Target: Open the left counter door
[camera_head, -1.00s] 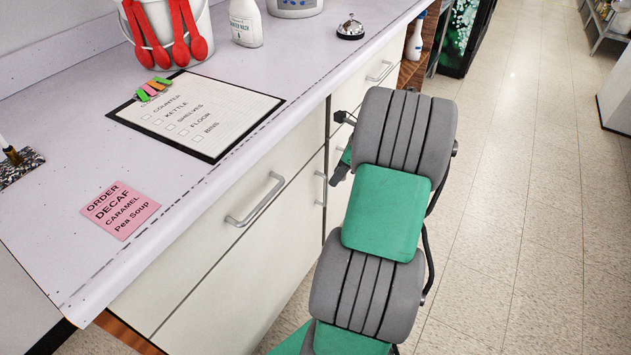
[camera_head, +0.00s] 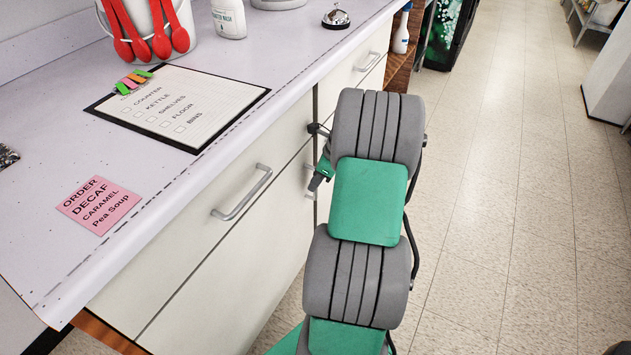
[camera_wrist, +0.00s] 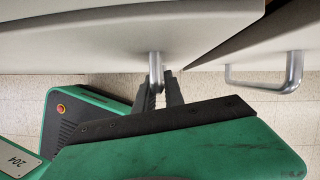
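The left counter door (camera_head: 235,290) is a pale panel below a drawer front at the counter's left end. Its upright metal handle (camera_head: 309,182) is near its right edge, partly hidden by my arm. In the wrist view my gripper (camera_wrist: 161,85) has its dark fingers close on either side of this handle (camera_wrist: 156,65) and looks shut on it. There the door (camera_wrist: 90,45) shows its edge, with a dark wedge-shaped gap beside it. It looks slightly ajar. In the head view my gripper (camera_head: 318,172) is mostly behind my arm.
A drawer handle (camera_head: 242,193) sticks out above the door. Another handle (camera_wrist: 265,80) is to the right in the wrist view. The counter top (camera_head: 230,80) holds a checklist (camera_head: 178,107), a pink note (camera_head: 99,205) and a bell (camera_head: 336,18). The tiled floor (camera_head: 500,220) on the right is clear.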

